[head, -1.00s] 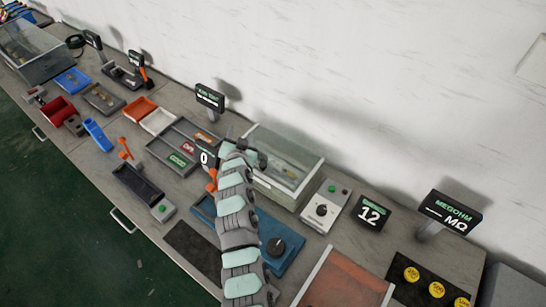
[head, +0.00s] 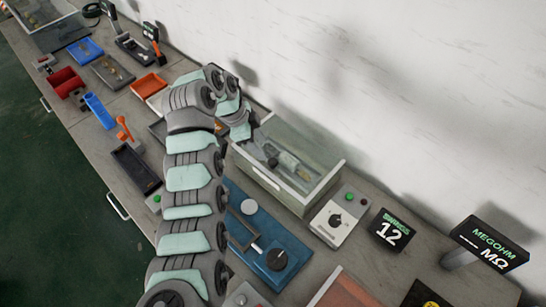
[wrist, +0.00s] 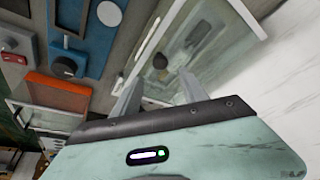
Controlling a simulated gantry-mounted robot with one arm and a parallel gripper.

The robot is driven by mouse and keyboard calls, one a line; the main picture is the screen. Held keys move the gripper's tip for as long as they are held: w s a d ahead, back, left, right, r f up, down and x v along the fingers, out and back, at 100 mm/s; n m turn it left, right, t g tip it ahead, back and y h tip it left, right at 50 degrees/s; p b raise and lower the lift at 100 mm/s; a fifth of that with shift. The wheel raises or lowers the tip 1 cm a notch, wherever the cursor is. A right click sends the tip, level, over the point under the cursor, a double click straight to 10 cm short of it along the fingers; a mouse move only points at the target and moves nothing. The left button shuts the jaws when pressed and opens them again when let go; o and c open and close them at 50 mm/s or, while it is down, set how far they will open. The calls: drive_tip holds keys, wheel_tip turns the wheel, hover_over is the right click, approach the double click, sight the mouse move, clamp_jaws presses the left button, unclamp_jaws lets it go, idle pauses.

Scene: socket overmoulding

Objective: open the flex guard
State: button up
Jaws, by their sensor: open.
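The flex guard, a clear-walled box with a pale frame (head: 322,186), stands right of the middle in the head view. Its lid looks shut, and a grey and pale mechanism (head: 288,160) shows inside. My gripper (head: 268,152) is over the guard's left end; its fingertips are hard to make out there. In the wrist view my gripper (wrist: 158,77) has its two fingers spread with nothing between them. The guard (wrist: 215,35) lies just beyond them, with a pale slot-like handle (wrist: 150,38) along one edge. I cannot tell whether a finger touches it.
A grey control box (head: 338,215) with a knob and a display reading 12 (head: 391,230) stand right of the guard. A blue fixture with a black knob (head: 277,260) lies in front. The white wall (head: 400,100) rises close behind.

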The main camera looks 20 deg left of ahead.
sight(273, 161)
drive_tip(key=x, duration=0.9)
drive_tip(key=shift+p, duration=0.3)
clamp_jaws()
idle(1.0)
